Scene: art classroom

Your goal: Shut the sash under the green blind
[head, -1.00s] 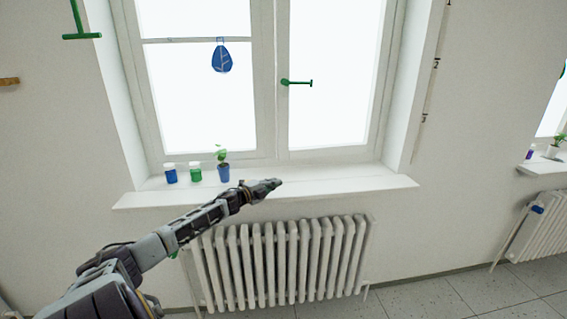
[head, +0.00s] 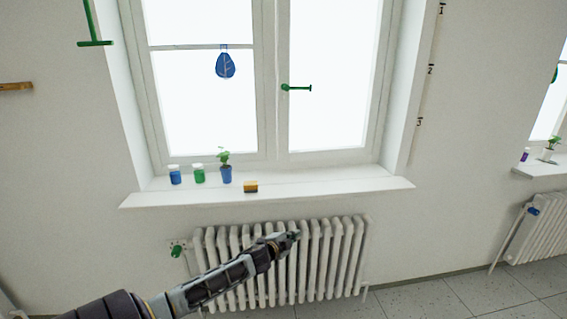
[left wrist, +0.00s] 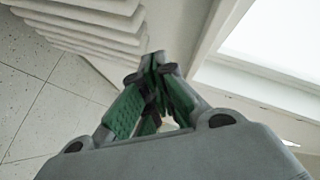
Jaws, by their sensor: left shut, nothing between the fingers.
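The window's right sash (head: 332,150) has a green handle (head: 297,88) lying level, pointing right. The left sash (head: 165,120) stands beside it; I cannot tell whether either is slightly ajar. No green blind shows in the head view; the window's top is cut off. My left gripper (head: 296,235) is shut and empty, below the sill and in front of the radiator, well below the handle. In the left wrist view its green-padded fingers (left wrist: 157,66) meet at the tips. My right gripper is not in view.
On the sill (head: 330,186) stand a blue jar (head: 175,175), a green jar (head: 199,174), a potted plant (head: 226,174) and a yellow-black block (head: 250,187). The sill's right part is clear. A white radiator (head: 330,255) stands below.

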